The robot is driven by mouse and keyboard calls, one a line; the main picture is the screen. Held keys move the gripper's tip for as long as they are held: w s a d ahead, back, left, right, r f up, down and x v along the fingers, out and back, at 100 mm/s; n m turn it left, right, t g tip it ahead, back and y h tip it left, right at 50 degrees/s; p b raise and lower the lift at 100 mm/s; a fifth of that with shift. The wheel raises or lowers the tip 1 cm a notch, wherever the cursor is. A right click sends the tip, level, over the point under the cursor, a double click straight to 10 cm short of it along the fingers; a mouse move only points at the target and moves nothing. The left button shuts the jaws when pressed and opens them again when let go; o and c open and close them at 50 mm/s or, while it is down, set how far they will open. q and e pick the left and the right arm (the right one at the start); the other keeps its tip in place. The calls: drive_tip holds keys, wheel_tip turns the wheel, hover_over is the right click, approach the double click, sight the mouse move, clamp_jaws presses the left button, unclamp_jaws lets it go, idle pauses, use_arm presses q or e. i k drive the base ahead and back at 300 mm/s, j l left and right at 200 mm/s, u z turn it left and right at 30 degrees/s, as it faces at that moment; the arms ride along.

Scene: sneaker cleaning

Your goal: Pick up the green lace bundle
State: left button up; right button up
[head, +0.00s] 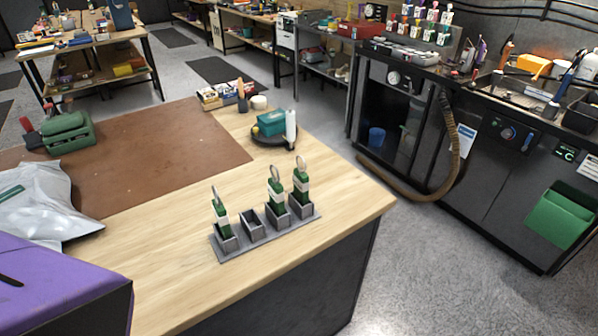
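Three green bundles with white bands and pale loops on top stand upright in a grey rack (262,240) on the wooden table. One green lace bundle (221,217) is in the left slot. A second green bundle (275,197) and a third green bundle (301,183) are in the two slots at the right. The slot second from the left is empty. The lower ends of the bundles are hidden inside the slots. Neither of my grippers is in view.
A brown mat (150,150) covers the table's left part. A purple box (60,275), a grey plastic bag (45,210) and a green case (67,132) are at the left. A dark round tray (262,139) with a teal item and white bottle stands behind the rack.

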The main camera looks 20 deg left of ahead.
sight(275, 189)
drive_tip(key=u, duration=0.9)
drive_tip(key=k+j+u, duration=0.1)
drive_tip(key=k+u, duration=0.2)
